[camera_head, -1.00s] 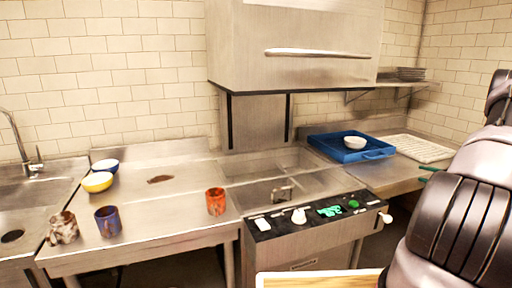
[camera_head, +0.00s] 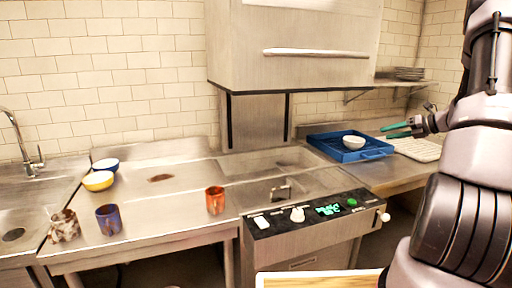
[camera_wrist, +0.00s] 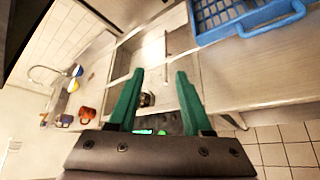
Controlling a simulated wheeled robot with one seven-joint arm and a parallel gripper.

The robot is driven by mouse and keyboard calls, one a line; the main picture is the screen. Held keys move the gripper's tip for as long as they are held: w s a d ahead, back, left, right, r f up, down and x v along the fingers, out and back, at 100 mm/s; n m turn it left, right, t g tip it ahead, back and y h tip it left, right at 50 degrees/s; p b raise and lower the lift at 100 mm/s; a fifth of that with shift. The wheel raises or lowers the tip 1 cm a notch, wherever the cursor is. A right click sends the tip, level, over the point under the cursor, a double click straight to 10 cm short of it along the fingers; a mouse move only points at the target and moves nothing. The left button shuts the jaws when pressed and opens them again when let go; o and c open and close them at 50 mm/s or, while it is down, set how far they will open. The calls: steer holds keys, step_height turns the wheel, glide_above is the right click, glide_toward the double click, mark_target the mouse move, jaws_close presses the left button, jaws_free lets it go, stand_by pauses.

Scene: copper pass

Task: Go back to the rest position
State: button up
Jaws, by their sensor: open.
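My gripper (camera_head: 396,131) is at the right in the head view, raised above the right-hand counter beside the blue tray (camera_head: 322,149). Its green fingers are apart with nothing between them, as the wrist view (camera_wrist: 158,88) also shows. A white bowl (camera_head: 353,142) sits in the blue tray. The tray's near edge and handle show at the top right of the wrist view (camera_wrist: 262,28). My arm fills the right side of the head view.
An orange mug (camera_head: 215,200), a blue mug (camera_head: 108,219), a mottled mug (camera_head: 64,226), a yellow bowl (camera_head: 98,181) and a blue-white bowl (camera_head: 106,164) stand on the left counter. A white rack (camera_head: 418,149) lies behind my gripper.

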steer(key=s+a+r+n+g+h, duration=0.1)
steer(key=s+a+r+n+g, duration=0.1)
steer(key=s+a+r+n, duration=0.7)
steer(key=s+a+r+n+g+h, duration=0.1)
steer(key=s+a+r+n+g, duration=0.35)
steer(key=a, duration=0.75)
steer(key=s+a+r+n+t+h, duration=0.2)
steer(key=s+n, duration=0.7)
steer(key=s, duration=0.1)
steer(key=s+a+r+n+t+h, duration=0.2)
steer(key=s+a+r+n, duration=0.1)
steer(key=s+n, duration=0.7)
steer(key=shift+s+a+r+h, duration=0.15)
steer(key=shift+s+a+h, duration=0.15)
steer(key=shift+s, duration=0.25)
